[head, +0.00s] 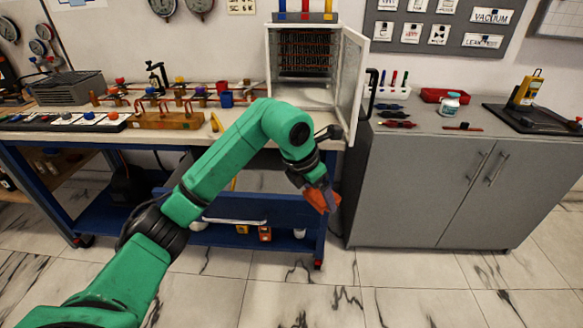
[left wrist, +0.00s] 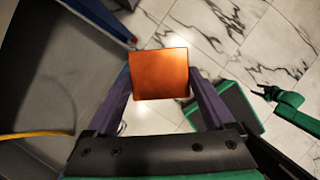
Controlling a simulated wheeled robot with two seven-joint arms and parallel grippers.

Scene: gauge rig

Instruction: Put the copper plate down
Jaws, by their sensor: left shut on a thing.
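The copper plate (head: 318,200) is a flat orange-brown square. My left gripper (head: 330,192) is shut on it and holds it in the air in front of the workbench's right end. In the left wrist view the plate (left wrist: 159,73) sits between the two purple fingers of the left gripper (left wrist: 160,98), with marble floor beyond it. Part of my other green arm shows at the right edge of the left wrist view, with a small dark end (left wrist: 266,93) whose jaws are too small to read.
The workbench (head: 262,215) has a blue frame and a lower shelf. An open white cabinet (head: 352,75) stands on its right end. A grey cupboard (head: 425,185) to the right carries pliers, a red tray (head: 443,95), a jar and a yellow meter (head: 527,90). The floor in front is clear.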

